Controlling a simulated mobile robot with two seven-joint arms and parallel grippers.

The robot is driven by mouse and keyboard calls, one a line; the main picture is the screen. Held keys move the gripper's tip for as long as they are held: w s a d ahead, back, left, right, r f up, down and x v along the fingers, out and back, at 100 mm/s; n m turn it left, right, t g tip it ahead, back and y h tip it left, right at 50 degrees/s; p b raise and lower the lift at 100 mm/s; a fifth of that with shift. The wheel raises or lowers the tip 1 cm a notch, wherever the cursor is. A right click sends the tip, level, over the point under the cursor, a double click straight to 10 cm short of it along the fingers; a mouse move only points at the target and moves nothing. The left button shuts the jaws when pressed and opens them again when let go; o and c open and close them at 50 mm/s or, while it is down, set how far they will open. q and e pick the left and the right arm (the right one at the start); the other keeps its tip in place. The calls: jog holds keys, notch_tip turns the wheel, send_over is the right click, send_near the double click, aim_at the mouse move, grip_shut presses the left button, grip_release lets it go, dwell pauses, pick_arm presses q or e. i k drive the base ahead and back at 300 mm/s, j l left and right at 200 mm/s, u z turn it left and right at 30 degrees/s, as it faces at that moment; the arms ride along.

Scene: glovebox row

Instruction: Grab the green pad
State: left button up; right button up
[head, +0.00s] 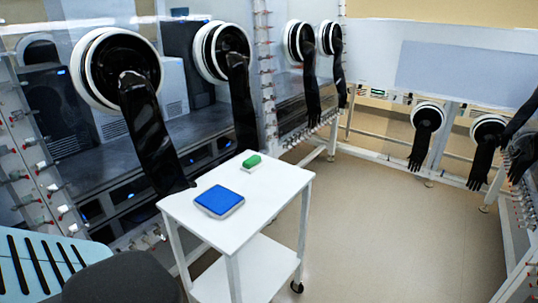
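The green pad (252,161) is a small green block on a pale base. It lies near the back edge of the white cart's top (268,197). A larger flat blue pad (219,200) with a grey rim lies in front of it and to the left, apart from it. Neither of my grippers shows in the head view, and nothing holds the green pad.
A long black glove (152,130) hangs from a round port down to the cart's left edge. More gloves hang along the glovebox wall and at the right. A light blue slotted chair back (35,270) stands at the lower left. The floor (390,235) right of the cart is clear.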

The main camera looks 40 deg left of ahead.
aim_at(253, 163)
jog(key=i+l, duration=0.1)
jog(key=i, duration=1.25)
jog(key=i+l+u, duration=0.1)
jog(key=u, duration=0.35)
jog(key=i+l+u, duration=0.15)
jog(key=u, duration=0.3)
jog(key=i+l+u, duration=0.2)
jog(key=u, duration=0.25)
jog(key=l+u, duration=0.15)
jog(key=u, duration=0.3)
jog(key=i+l+u, duration=0.1)
jog(key=l+u, duration=0.15)
jog(key=u, duration=0.2)
jog(key=l+u, duration=0.15)
jog(key=u, duration=0.25)
jog(key=l+u, duration=0.25)
jog(key=u, duration=0.2)
jog(key=l+u, duration=0.15)
jog(key=u, duration=0.3)
